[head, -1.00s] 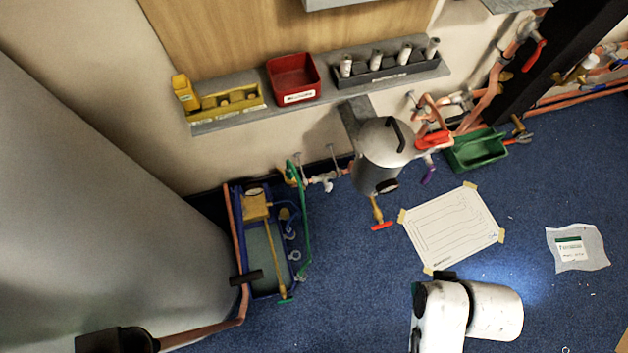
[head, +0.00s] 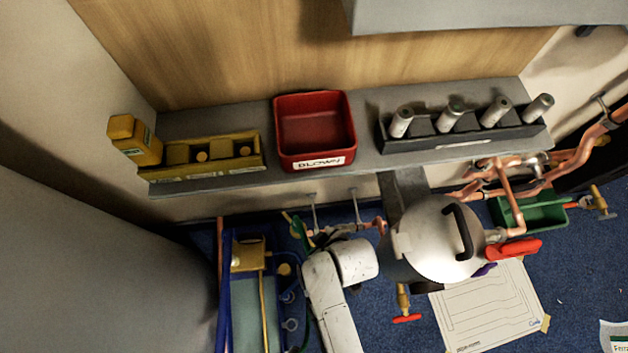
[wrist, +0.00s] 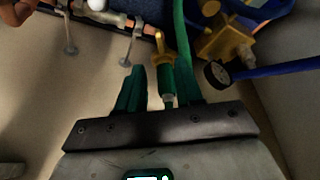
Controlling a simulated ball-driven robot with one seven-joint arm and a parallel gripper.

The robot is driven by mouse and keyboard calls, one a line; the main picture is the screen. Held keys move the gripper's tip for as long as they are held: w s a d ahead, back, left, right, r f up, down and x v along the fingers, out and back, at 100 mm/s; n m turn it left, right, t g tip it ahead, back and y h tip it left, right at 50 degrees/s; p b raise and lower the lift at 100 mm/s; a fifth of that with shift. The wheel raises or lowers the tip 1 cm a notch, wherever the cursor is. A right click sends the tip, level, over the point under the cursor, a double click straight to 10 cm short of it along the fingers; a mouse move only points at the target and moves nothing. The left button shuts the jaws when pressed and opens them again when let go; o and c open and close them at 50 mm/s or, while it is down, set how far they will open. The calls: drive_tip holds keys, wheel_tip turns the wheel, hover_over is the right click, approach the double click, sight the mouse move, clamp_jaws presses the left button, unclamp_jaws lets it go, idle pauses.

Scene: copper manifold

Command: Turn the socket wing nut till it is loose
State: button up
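My gripper (wrist: 160,80) shows at the bottom of the wrist view, with its dark green fingers pointing up the picture and a gap between them. A green-and-yellow fitting (wrist: 165,72) with a silver lower end lies in line with that gap; contact cannot be told. Its yellow top looks wing-like and may be the socket wing nut, but I cannot be sure. A green hose (wrist: 182,25) runs beside it, overlapping the right finger. In the head view my white arm hides the gripper and most of this spot.
A metal pot (head: 430,240) stands just right of my arm. The shelf (head: 365,162) behind holds a red bin (head: 315,125), a yellow tray (head: 215,157) and a dark rack (head: 460,137). A blue-framed unit (head: 226,300) is at left. Copper pipes (head: 510,205) run at right.

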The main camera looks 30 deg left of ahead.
sight(312, 244)
drive_tip(key=b+x, duration=0.4)
drive_tip(key=x, duration=0.5)
drive_tip(key=shift+d+f, duration=0.1)
drive_tip(key=shift+f, duration=0.1)
drive_tip(key=shift+c, duration=0.5)
clamp_jaws()
idle(0.6)
